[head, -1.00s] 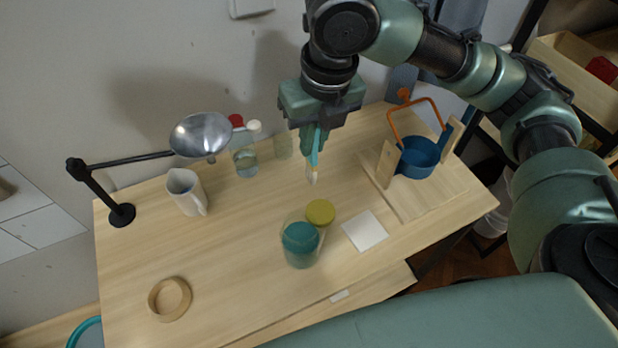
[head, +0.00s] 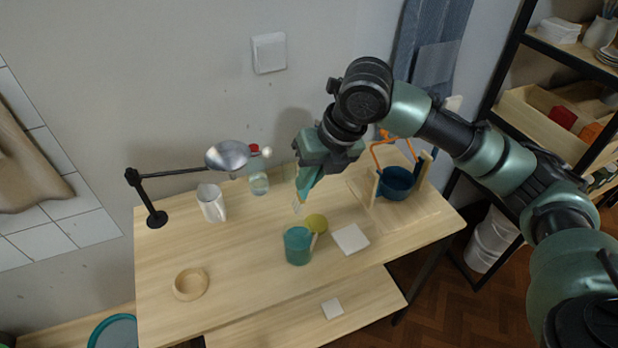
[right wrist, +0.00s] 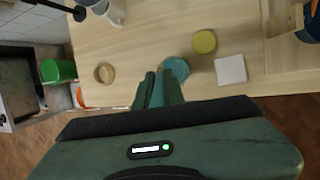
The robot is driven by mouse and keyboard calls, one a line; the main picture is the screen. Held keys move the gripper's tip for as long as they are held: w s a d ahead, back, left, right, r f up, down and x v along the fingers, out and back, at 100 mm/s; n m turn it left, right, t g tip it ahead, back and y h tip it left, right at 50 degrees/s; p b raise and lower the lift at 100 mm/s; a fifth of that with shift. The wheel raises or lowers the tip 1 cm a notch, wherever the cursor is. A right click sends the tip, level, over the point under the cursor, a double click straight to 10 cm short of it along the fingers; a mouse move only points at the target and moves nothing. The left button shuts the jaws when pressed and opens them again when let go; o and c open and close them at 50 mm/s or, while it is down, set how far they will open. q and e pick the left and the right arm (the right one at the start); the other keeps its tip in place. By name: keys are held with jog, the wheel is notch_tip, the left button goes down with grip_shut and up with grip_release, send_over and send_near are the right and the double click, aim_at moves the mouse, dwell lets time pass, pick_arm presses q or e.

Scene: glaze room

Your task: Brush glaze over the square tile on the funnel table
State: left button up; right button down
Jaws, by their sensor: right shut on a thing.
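My right gripper (head: 305,192) is shut on a slim brush (head: 297,207) above the rear middle of the table. The brush's pale tip points down, and the fingers hide most of its handle. A glass jar of teal glaze (head: 298,248) stands below and in front of the gripper; it also shows beyond the fingers in the right wrist view (right wrist: 178,68). A pale sliver shows at the jar's right side, too small to identify. The white square tile (head: 350,239) lies flat right of the jar and looks bare. My left gripper is out of view.
A yellow-green lid (head: 316,223) lies by the jar. A metal funnel (head: 227,155) on a black stand and a white mug (head: 212,203) are at the left. A wooden ring (head: 190,284) lies front left. A blue pot (head: 397,183) stands back right.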

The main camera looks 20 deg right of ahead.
pick_arm(q)
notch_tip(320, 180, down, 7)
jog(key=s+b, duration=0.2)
jog(key=b, duration=0.4)
pick_arm(e)
notch_tip(320, 180, down, 11)
jog(key=shift+s, duration=0.25)
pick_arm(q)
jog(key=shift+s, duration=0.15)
pick_arm(e)
jog(key=shift+r, duration=0.1)
pick_arm(q)
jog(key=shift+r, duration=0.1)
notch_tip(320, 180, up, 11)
jog(key=p, duration=1.1)
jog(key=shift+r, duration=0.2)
pick_arm(e)
notch_tip(320, 180, up, 10)
jog(key=shift+r, duration=0.2)
dwell(1.0)
